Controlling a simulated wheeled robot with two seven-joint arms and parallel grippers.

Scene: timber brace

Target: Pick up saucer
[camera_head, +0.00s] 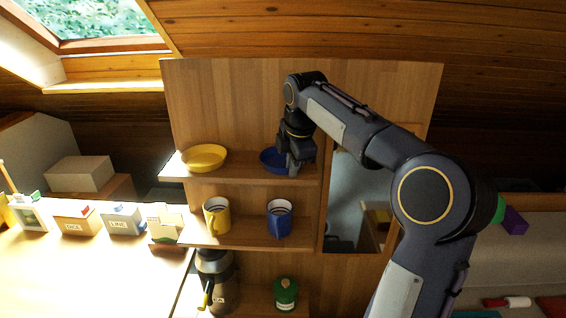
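A blue saucer (270,160) sits on the top shelf, to the right of a yellow saucer (204,158) on the same shelf. My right gripper (292,170) points down at the right side of the blue saucer and covers part of it. I cannot tell whether its fingers touch the rim or are closed on it. My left gripper is not in view.
A yellow mug (216,216) and a blue mug (279,219) stand on the middle shelf (246,236). A green-lidded jar (286,294) and a dark pot (217,280) are below. A mirror (352,200) is right of the shelves. Labelled boxes (122,220) line the left counter.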

